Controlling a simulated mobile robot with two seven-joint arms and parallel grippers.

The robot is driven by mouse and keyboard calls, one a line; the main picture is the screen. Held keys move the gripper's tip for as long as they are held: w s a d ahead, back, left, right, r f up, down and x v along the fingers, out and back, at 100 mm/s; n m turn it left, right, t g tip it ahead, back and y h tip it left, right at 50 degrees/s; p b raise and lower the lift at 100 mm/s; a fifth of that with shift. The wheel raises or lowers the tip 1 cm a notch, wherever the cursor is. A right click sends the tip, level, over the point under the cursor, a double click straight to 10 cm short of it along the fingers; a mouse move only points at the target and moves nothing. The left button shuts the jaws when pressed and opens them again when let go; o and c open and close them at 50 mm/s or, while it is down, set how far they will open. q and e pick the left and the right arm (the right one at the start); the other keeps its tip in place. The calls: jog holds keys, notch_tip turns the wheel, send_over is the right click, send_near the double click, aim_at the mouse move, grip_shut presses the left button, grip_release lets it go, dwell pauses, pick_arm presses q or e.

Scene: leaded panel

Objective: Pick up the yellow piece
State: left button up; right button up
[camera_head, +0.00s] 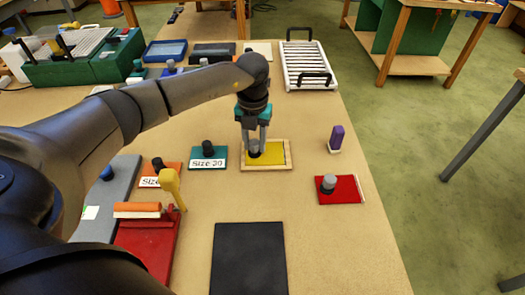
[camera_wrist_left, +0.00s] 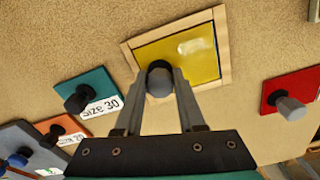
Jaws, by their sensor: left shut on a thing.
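The yellow piece (camera_head: 270,151) is a flat square with a dark grey knob, lying within a light wooden frame (camera_head: 288,167) on the table. It also shows in the left wrist view (camera_wrist_left: 200,55), with its knob (camera_wrist_left: 160,80) between the fingers. My left gripper (camera_head: 256,150) points down over the piece and is shut on its knob. The left wrist view shows the two fingers (camera_wrist_left: 158,98) on either side of the knob. I cannot tell any gap between piece and frame floor. My right gripper is not in view.
A teal piece labelled Size 30 (camera_head: 208,161) lies left of the frame, and a red piece (camera_head: 345,191) lies right. A purple block (camera_head: 336,138) stands at the right. A black mat (camera_head: 249,262) lies in front. A white rack (camera_head: 308,68) is behind.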

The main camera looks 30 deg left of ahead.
aim_at(255, 141)
pick_arm(q)
grip_shut()
jog(key=shift+r, duration=0.1)
notch_tip(255, 141, up, 20)
jog(key=p, duration=0.1)
dwell(0.4)
jog(key=shift+o, duration=1.8)
grip_release()
grip_shut()
